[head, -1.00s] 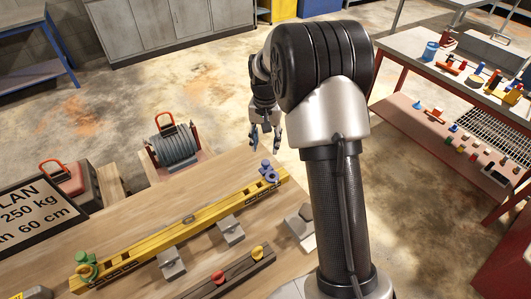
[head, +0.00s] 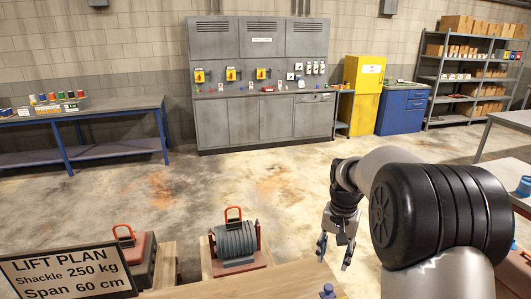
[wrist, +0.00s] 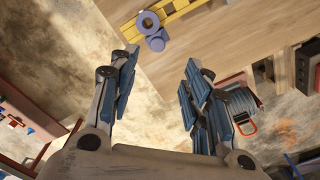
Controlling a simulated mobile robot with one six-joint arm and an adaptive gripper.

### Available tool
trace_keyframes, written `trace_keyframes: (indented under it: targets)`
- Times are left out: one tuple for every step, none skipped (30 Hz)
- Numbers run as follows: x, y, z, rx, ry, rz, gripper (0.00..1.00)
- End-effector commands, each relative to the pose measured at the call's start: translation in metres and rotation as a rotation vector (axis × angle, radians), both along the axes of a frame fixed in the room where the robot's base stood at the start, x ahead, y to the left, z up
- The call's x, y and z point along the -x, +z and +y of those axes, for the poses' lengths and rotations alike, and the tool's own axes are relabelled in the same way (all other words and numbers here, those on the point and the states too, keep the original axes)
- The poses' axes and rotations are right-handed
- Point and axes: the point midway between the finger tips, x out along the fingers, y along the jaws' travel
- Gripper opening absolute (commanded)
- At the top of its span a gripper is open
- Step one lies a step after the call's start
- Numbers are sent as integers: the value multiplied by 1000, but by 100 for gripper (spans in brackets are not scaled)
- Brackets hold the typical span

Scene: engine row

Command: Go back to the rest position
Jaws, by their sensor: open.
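My gripper (head: 335,250) hangs at the end of my folded arm, right of centre in the head view, pointing down. Its two fingers are apart with nothing between them. The wrist view also shows my gripper (wrist: 158,90) open and empty. Beyond the fingertips in that view lie the wooden table top (wrist: 235,45), a blue-violet shackle (wrist: 152,30) and the end of a yellow beam (wrist: 190,14). In the head view only the top of the blue shackle (head: 327,291) shows at the bottom edge; the rest of the beam is out of frame.
A cable reel (head: 238,243) and a red-handled case (head: 135,250) stand behind the table, beside the lift plan sign (head: 68,274). Grey cabinets (head: 258,120), a blue-legged bench (head: 80,130) and shelves (head: 475,75) line the back. Open floor (head: 200,185) lies between.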

Motion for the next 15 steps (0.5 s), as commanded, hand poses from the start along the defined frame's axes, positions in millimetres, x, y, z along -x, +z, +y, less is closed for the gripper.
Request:
trace_keyframes:
  targets:
    - [10, 18, 6, 4, 23, -23, 44]
    - [18, 27, 10, 7, 40, -34, 44]
    - [29, 40, 15, 10, 63, -51, 44]
    - [38, 50, 20, 14, 83, -64, 44]
    - [48, 59, 24, 16, 102, -77, 44]
    - [62, 69, 29, 21, 128, -93, 44]
    - [72, 76, 33, 23, 146, -106, 44]
    - [82, 83, 37, 27, 166, -119, 44]
    - [97, 91, 42, 31, 191, -136, 44]
    - [108, 97, 45, 35, 210, -149, 44]
    - [119, 101, 49, 39, 228, -160, 44]
    - [134, 107, 53, 43, 253, -178, 44]
    - [146, 110, 56, 48, 273, -191, 44]
    - [157, 112, 59, 52, 291, -204, 44]
    - [173, 115, 63, 57, 316, -221, 44]
